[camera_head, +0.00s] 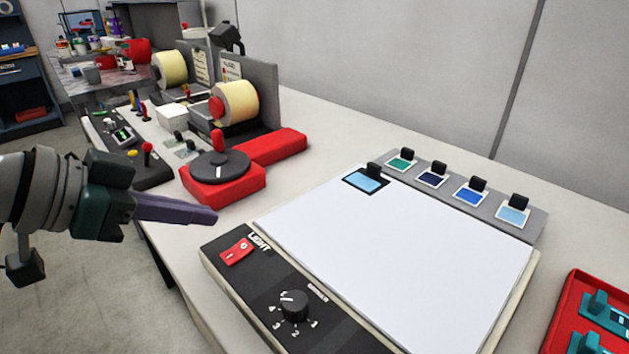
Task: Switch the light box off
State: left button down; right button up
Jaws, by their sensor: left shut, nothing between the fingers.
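The light box (400,262) lies on the bench with a plain white top surface. Its dark front panel carries a red rocker switch (237,251) beside the word LIGHT, marked 0 and I. A black rotary knob (294,306) with numbers around it sits to the right of the switch. My left gripper (214,216) comes in from the left, shut and empty, its purple fingers pointing right. Its tip appears a little above and left of the switch in the picture, apart from it. My right gripper is not in view.
A red-based turntable (222,178) stands behind my left gripper, near the label rolls (239,101). Colour samples stand on a grey rack (537,225) at the light box's far edge. A red tray (561,320) with teal parts is at lower right.

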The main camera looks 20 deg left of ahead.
aim_at(248, 243)
pick_arm(q)
jog(key=x, duration=0.4)
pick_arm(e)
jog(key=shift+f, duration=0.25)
pick_arm(q)
notch_tip(248, 243, down, 3)
jog(key=shift+r+b, duration=0.2)
jog(key=shift+b, duration=0.25)
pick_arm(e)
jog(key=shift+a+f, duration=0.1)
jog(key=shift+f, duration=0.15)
pick_arm(q)
jog(key=shift+w+f, duration=0.1)
jog(key=shift+f, duration=0.5)
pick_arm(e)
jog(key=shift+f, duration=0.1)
pick_arm(q)
jog(key=shift+w+d+g+p, duration=0.1)
jog(key=shift+g+p, duration=0.2)
jog(key=shift+p, duration=0.25)
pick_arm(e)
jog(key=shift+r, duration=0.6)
pick_arm(q)
jog(key=shift+f, duration=0.15)
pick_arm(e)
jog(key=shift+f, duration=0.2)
